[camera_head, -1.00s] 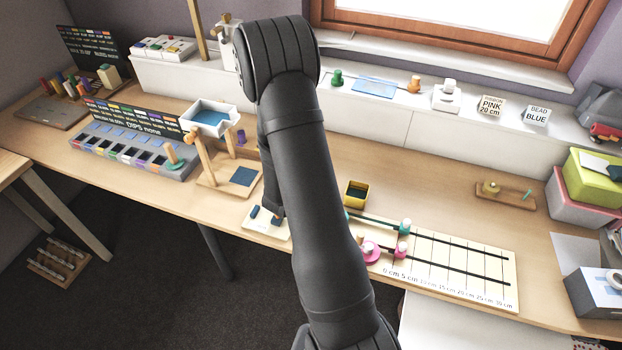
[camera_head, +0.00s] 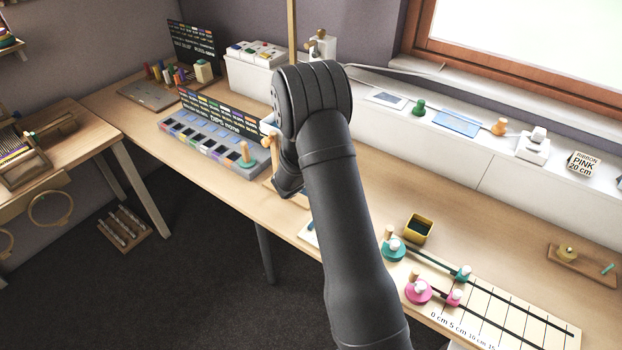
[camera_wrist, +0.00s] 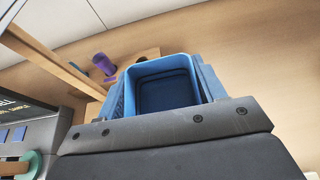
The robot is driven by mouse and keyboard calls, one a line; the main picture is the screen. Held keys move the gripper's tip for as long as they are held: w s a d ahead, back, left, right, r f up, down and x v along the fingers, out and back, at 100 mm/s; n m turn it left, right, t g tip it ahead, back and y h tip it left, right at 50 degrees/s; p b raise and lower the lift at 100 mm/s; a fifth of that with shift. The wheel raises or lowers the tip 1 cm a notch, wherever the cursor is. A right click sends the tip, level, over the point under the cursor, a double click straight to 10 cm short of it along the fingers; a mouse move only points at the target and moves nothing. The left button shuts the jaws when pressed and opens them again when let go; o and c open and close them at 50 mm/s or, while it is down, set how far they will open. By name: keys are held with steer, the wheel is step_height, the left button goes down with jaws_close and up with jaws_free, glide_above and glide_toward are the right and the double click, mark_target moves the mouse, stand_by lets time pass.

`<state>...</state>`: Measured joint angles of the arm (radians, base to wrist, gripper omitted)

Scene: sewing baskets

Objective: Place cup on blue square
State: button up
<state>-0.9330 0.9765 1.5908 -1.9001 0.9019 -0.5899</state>
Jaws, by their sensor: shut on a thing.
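My gripper (camera_wrist: 165,80) is shut on a blue cup (camera_wrist: 177,64), an open-topped square box. One finger lies along each side, and I see into its dark blue inside in the wrist view. In the head view my own arm hides the gripper and the cup. The dark blue square on the wooden stand is also hidden there, behind my arm. The wrist view shows part of a light wooden board (camera_wrist: 152,53) just beyond the cup; whether the cup touches it, I cannot tell.
A purple peg (camera_wrist: 103,63) and a slanting wooden post (camera_wrist: 50,58) stand close left of the cup. A grey compartment tray (camera_head: 205,145) lies left of my arm. A yellow box (camera_head: 419,230) and a ribbon measuring board (camera_head: 515,320) lie to the right. The middle of the table is fairly clear.

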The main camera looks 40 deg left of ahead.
steer(key=a+f, duration=0.2)
steer(key=a, duration=0.1)
steer(key=s+a+f, duration=0.1)
steer(key=a, duration=0.1)
steer(key=shift+a+f, duration=0.1)
steer(key=shift+f, duration=1.95)
steer(key=shift+f, duration=0.15)
steer(key=o, duration=1)
steer(key=shift+c, duration=0.2)
steer(key=v, duration=1.2)
steer(key=shift+r, duration=0.2)
